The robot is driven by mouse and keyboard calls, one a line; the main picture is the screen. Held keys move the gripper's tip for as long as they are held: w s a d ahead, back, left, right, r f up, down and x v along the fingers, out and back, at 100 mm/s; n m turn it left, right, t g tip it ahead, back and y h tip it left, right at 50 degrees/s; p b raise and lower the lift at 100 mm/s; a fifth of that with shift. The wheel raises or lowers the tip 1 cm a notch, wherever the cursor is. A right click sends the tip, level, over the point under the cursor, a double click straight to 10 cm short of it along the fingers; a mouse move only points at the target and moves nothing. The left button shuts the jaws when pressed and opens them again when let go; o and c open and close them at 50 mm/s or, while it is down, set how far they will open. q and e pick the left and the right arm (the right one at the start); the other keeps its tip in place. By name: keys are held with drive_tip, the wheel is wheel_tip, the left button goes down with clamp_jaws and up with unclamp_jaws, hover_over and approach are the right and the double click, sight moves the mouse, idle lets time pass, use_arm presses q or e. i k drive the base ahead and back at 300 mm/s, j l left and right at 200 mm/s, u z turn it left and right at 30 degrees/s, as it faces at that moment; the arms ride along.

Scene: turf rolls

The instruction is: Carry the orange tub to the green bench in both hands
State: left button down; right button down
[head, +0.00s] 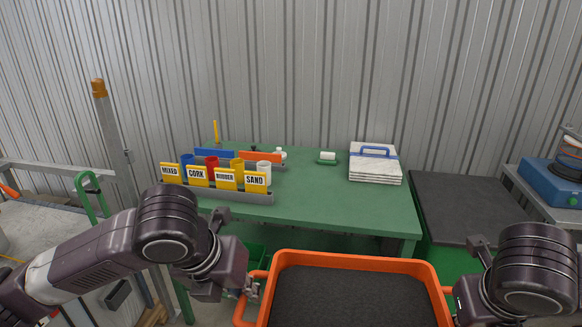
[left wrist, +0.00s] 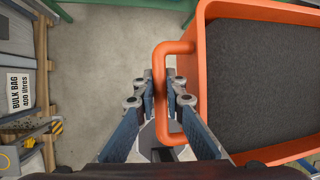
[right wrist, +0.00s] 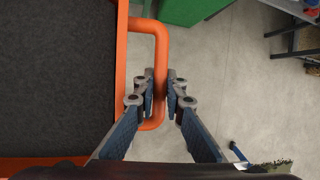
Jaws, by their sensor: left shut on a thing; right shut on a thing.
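The orange tub (head: 355,262) is at the bottom centre of the head view, filled with dark granular material. It is in front of the green bench (head: 330,208), whose near edge lies just beyond the tub. My left gripper (head: 250,287) is shut on the tub's left handle; the left wrist view shows its fingers (left wrist: 168,88) on either side of the handle bar (left wrist: 161,105). My right gripper (right wrist: 162,88) is shut on the right handle (right wrist: 161,50) in the right wrist view. In the head view its fingertips are mostly hidden by its wrist.
The bench's front right top is clear. A dark-topped green box (head: 470,207) stands at right.

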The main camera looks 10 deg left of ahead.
sight(350, 198)
drive_tip(key=i, duration=2.1)
